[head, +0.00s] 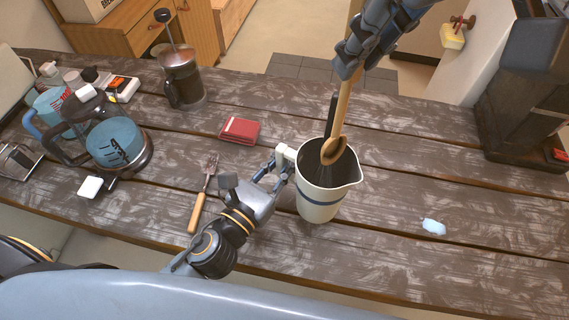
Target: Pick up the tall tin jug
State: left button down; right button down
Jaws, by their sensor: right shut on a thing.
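The tall tin jug (318,205) is cream-white with a blue band and a pouring lip at its right. It stands upright near the table's front edge. A wooden spoon (343,105) and a dark-handled utensil (332,113) show at its open mouth. My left gripper (279,170) is at the jug's pale handle (286,156), on its left side; whether its fingers are closed on the handle is unclear. My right gripper (352,62), coming in from the top, is shut on the wooden spoon's handle above the jug. The spoon's lower end overlaps the jug's mouth.
A fork with a wooden handle (197,212) and a red wallet-like item (240,130) lie left of the jug. A French press (181,80) and a glass pot (115,145) stand further left. A dark appliance (525,90) is at right. The table right of the jug is mostly clear.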

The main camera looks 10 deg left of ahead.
pick_arm(q)
jog(key=shift+d+r, duration=0.25)
jog(key=d, duration=1.7)
jog(key=shift+d, duration=0.3)
jog(key=shift+a+f, duration=0.4)
jog(key=shift+a, duration=2.6)
jog(key=shift+a+f, duration=0.35)
jog(key=shift+a, duration=2.7)
jog(key=shift+a+f, duration=0.4)
jog(key=shift+a, duration=2.6)
jog(key=shift+f, duration=0.55)
jog(key=c, duration=1.2)
grip_release()
grip_shut()
